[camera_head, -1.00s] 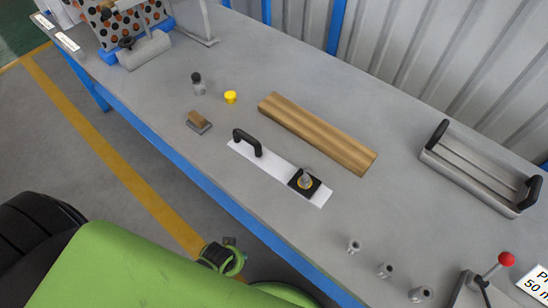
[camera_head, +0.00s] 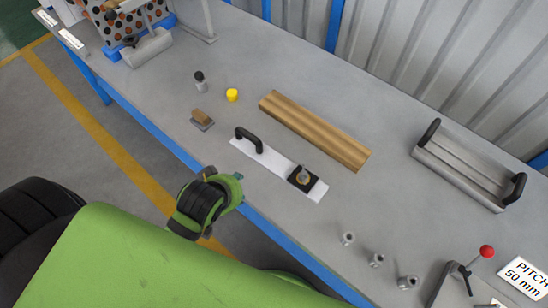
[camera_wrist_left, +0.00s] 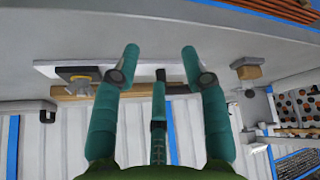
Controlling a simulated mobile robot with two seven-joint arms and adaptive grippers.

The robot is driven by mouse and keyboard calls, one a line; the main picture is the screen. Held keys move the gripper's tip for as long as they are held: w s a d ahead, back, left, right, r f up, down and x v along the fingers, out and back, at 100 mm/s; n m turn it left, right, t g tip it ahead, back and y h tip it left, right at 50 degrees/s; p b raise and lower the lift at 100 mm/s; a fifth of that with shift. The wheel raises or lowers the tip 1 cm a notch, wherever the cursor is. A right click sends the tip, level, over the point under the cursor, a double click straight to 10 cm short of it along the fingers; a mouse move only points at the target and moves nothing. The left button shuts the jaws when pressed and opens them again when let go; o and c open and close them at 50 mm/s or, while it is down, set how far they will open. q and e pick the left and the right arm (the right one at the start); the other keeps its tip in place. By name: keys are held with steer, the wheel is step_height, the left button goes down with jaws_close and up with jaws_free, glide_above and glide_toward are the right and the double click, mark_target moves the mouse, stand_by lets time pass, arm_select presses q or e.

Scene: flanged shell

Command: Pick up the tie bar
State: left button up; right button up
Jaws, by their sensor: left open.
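A white flat bar (camera_head: 275,163), which looks like the tie bar, lies on the grey bench. It has a black arched handle (camera_head: 250,137) near its left end and a black block with a metal knob (camera_head: 302,177) near its right end. My left gripper (camera_head: 239,178) is at the bench's front edge, open and empty, short of the bar. My right gripper is not in view.
A wooden beam (camera_head: 315,130) lies just behind the bar. A wood-topped block (camera_head: 202,119), yellow cap (camera_head: 232,95) and small bottle (camera_head: 200,81) stand to the left. Several metal fittings (camera_head: 376,259) and a grey handled tray (camera_head: 465,170) are to the right.

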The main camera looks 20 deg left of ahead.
mark_target(254, 138)
arm_select(q)
steer(key=w+n+t, duration=0.1)
steer(key=w+n, duration=0.2)
steer(key=w+r+n+t, duration=0.1)
steer(key=w+n+t, duration=0.1)
steer(key=w+n, duration=0.2)
steer(key=w+a+n+t+y, duration=0.1)
steer(key=w+n, duration=0.2)
steer(key=n, duration=0.1)
steer(key=shift+w+r+t, duration=0.15)
steer(key=shift+r+t, duration=0.05)
steer(key=shift+t, duration=0.2)
steer(key=w, duration=0.1)
steer(key=n, duration=0.1)
steer(key=w, duration=0.1)
steer(key=shift+w+a+f+t+p, duration=0.15)
steer(key=shift+w+f+t+p, duration=0.15)
steer(key=shift+w, duration=0.05)
steer(key=shift+f+p+x, duration=0.2)
steer(key=shift+p+x, duration=0.25)
steer(key=shift+x, duration=2.15)
steer(key=shift+s, duration=0.25)
jaws_close()
steer(key=shift+w+r, duration=0.15)
